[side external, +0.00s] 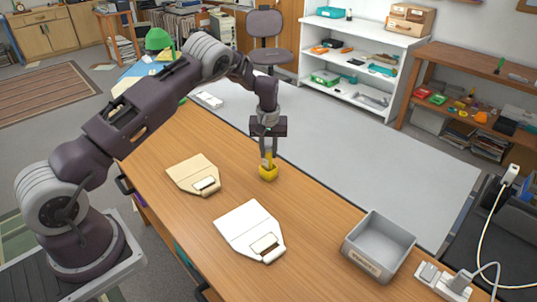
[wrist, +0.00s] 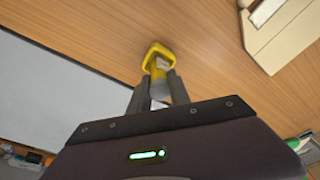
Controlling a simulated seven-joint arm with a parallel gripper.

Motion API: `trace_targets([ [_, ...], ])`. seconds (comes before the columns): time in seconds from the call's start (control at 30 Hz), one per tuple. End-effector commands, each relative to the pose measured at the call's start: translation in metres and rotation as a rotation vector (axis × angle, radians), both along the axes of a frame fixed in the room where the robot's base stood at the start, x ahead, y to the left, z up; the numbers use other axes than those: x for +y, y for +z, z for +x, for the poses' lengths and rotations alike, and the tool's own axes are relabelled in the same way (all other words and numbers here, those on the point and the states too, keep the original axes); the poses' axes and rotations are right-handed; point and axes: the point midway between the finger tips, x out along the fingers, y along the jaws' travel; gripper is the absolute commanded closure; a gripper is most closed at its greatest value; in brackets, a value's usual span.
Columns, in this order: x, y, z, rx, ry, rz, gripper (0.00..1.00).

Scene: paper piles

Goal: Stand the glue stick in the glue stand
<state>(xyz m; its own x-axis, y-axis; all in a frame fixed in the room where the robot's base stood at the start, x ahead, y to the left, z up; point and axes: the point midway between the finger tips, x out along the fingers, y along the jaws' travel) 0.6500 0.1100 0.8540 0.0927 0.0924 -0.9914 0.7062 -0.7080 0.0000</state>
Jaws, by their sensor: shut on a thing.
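The glue stand (side external: 268,174) is a small yellow block near the far edge of the wooden table; it also shows in the wrist view (wrist: 153,48). My gripper (side external: 268,153) points down right over the stand. It is shut on the glue stick (wrist: 159,72), a short yellow stick with a grey end, held upright between the fingers. The stick's lower end is at the stand's opening; I cannot tell how deep it sits inside. The fingers hide part of the stick in the side view.
Two paper folders lie on the table, a tan one (side external: 193,173) and a white one (side external: 249,230). A grey labelled bin (side external: 379,243) and a power strip (side external: 445,281) are at the right end. The table between the folders and the stand is clear.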

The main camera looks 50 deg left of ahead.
Motion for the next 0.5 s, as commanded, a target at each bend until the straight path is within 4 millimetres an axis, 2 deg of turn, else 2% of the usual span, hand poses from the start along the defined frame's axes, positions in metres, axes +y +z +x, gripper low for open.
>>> trace_targets([
  [0.07,-0.0002,-0.0092,-0.0001,0.001,0.000,-0.001,1.00],
  [0.37,-0.0003,-0.0117,0.0000,0.001,0.001,-0.001,1.00],
  [0.4,-0.0004,-0.0113,-0.0001,0.001,0.001,-0.001,0.69],
  [0.47,-0.0002,-0.0112,-0.0001,0.001,0.001,-0.001,0.57],
  [0.5,-0.0003,-0.0111,-0.0002,0.001,0.001,-0.001,0.55],
])
